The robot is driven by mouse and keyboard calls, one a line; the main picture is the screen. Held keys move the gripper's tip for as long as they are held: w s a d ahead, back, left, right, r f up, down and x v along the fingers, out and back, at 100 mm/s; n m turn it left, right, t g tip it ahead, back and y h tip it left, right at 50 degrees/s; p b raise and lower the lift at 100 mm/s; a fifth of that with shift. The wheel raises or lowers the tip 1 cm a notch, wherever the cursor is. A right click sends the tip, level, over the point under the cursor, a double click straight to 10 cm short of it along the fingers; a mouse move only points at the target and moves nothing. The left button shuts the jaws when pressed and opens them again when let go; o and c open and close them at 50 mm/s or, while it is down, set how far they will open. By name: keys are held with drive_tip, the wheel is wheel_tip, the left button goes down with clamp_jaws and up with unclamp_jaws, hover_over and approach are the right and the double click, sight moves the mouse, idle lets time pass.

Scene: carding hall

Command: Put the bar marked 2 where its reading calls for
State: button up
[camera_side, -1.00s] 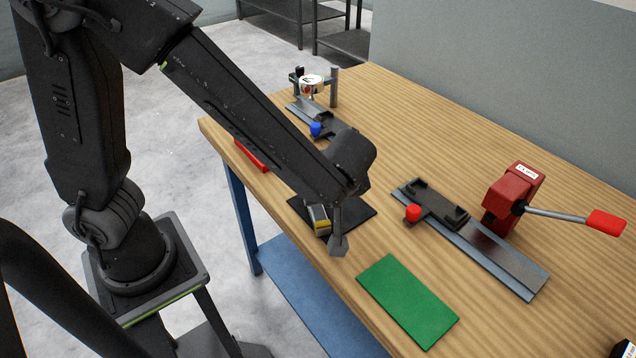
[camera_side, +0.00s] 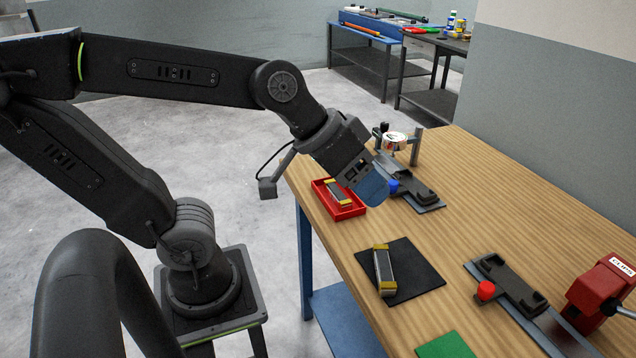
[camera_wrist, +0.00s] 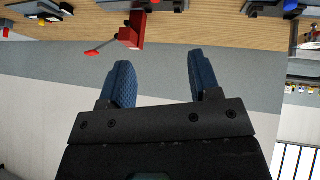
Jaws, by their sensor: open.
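One bar (camera_side: 384,270), grey with yellow ends, lies on the black mat (camera_side: 418,272). A similar bar (camera_side: 338,192) lies in the red tray (camera_side: 350,212) at the table's left edge. I cannot read a number on either bar. My gripper (camera_side: 374,190) is raised, tilted down to the right, beside the tray in the picture, with nothing seen in it. In the wrist view its two blue ribbed fingers (camera_wrist: 163,85) are wide apart and empty. A round gauge (camera_side: 395,140) stands at the back, its reading too small to make out.
A carriage with a blue knob (camera_side: 393,186) sits on a rail near the gauge. Another with a red knob (camera_side: 486,290) sits on a rail beside the red lever device (camera_side: 604,290). A green mat (camera_side: 447,346) lies in front. The table's middle is bare wood.

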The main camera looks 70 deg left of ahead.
drive_tip(key=s+a+f+g+y, duration=0.1)
drive_tip(key=s+a+f+y, duration=0.1)
drive_tip(key=s+a+y, duration=0.1)
drive_tip(key=shift+s+a+f+g, duration=0.35)
drive_tip(key=shift+s+a, duration=0.45)
drive_tip(key=shift+a, duration=0.3)
